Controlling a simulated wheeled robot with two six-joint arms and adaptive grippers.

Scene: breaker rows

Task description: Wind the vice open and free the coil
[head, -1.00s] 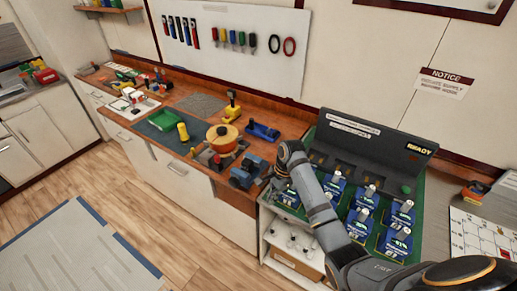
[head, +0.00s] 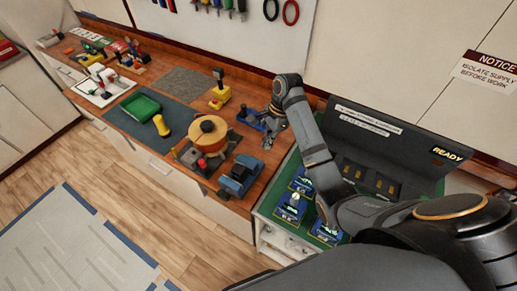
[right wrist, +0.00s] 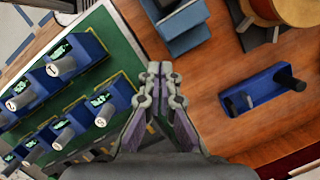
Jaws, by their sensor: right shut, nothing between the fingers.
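A round orange-brown coil (head: 208,128) sits on the wooden bench, beside a dark grey block with a red knob (head: 202,163). It also shows partly at the top right of the right wrist view (right wrist: 292,10). A blue and grey vice-like block (head: 239,176) stands at the bench's front right; its upper part shows in the right wrist view (right wrist: 185,28). I cannot tell whether the coil is clamped. My right gripper (head: 268,138) is shut and empty above the bench's right end, right of the coil. In the right wrist view its fingertips (right wrist: 161,70) meet. My left gripper is out of view.
A blue fixture with a black handle (head: 249,118) lies behind the coil's right side; it shows clearly in the right wrist view (right wrist: 262,90). The green breaker panel (right wrist: 120,45) with blue breakers adjoins the bench. A yellow-black tool (head: 220,92) stands behind the coil.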

